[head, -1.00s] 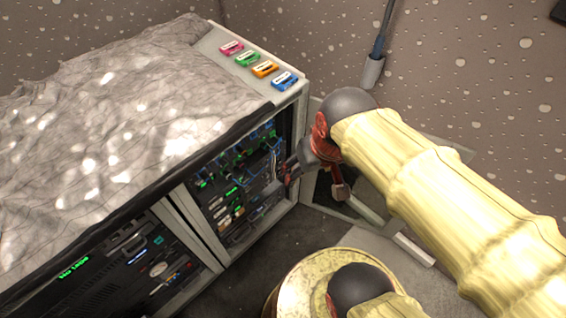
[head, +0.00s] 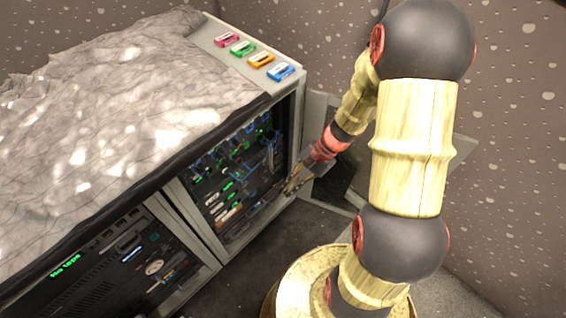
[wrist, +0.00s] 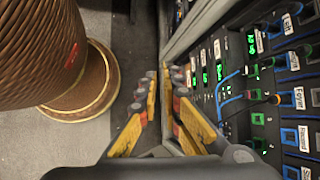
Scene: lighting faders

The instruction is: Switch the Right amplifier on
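The open rack bay (head: 235,180) holds panels with green lights, white labels and blue cables. In the wrist view its panel (wrist: 270,110) fills the right side, rotated. Labels there seem to include "Foyer" and "Record". Small switches with green lights (wrist: 205,75) sit near the bay's edge. I cannot make out which one is the Right amplifier, or its switch position. In the head view my gripper (head: 292,182) is at the bay's lower right edge; contact cannot be told.
A left bay (head: 110,265) has a green "No tape" display. Coloured cassettes (head: 261,60) lie on the rack top beside a grey cloth (head: 120,110). An open door panel (head: 335,185) stands right of the bay. Dark floor (head: 265,240) lies before it.

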